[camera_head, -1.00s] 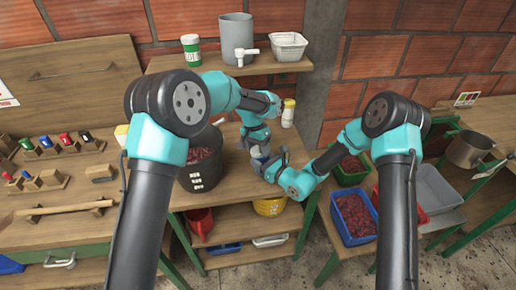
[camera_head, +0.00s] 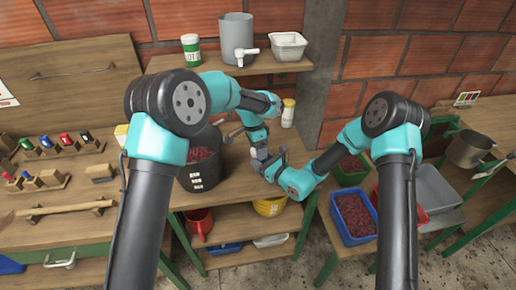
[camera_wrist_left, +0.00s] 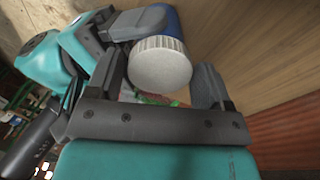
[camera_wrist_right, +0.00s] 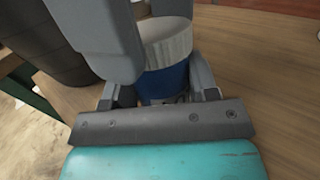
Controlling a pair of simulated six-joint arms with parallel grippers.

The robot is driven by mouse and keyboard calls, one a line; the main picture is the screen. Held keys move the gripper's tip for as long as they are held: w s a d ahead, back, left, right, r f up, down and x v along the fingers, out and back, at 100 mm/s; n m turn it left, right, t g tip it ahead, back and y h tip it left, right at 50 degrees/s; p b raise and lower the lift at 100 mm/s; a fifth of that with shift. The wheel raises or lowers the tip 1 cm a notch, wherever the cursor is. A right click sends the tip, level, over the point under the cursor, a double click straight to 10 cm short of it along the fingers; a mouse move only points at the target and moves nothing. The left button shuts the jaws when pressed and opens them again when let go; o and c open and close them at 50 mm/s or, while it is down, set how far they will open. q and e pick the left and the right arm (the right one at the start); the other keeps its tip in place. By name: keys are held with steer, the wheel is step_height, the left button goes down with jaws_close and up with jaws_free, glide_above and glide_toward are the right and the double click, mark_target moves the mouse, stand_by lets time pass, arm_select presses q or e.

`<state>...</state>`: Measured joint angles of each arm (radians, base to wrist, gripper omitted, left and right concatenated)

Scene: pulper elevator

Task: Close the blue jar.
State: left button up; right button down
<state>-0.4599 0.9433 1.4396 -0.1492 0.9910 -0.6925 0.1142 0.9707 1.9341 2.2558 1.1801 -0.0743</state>
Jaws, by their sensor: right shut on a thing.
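The blue jar (camera_wrist_right: 165,84) stands upright on the wooden table, with a white ridged lid (camera_wrist_right: 168,42) over its top. My right gripper (camera_wrist_right: 163,75) is shut around the blue body. The lid also shows face-on in the left wrist view (camera_wrist_left: 160,66), with some blue jar (camera_wrist_left: 172,22) behind it. My left gripper (camera_wrist_left: 160,78) is open, with one finger on each side of the lid; whether they touch it is hard to tell. In the head view, my grippers mostly hide the jar. I cannot tell how tightly the lid sits.
A black bucket of red berries (camera_head: 199,180) stands close to the left of the jar. A yellow-capped bottle (camera_head: 288,114) stands behind on the right. A shelf (camera_head: 190,64) with a grey container (camera_head: 235,38) hangs above. Bare wood (camera_wrist_right: 260,75) lies right of the jar.

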arm_select(q)
steer(key=shift+o, duration=1.1)
steer(key=shift+w+a+r, duration=0.15)
steer(key=shift+w+r, duration=0.05)
steer(key=shift+r, duration=0.95)
steer(key=shift+w+a+r, duration=0.15)
steer(key=shift+r, duration=0.95)
steer(key=shift+n, duration=0.3)
steer(key=shift+c, duration=0.4)
steer(key=n, duration=0.3)
steer(key=shift+r+n, duration=0.35)
steer(key=shift+n, duration=0.05)
steer(key=n, duration=0.2)
steer(key=r+n, duration=0.1)
steer(key=n, duration=0.2)
steer(key=shift+w+a, duration=0.1)
steer(key=n, duration=0.5)
steer(key=shift+r, duration=0.35)
steer(key=n, duration=0.3)
steer(key=r+n, duration=0.1)
steer(key=n, duration=0.2)
steer(key=shift+w+a, duration=0.1)
steer(key=shift+a, duration=0.05)
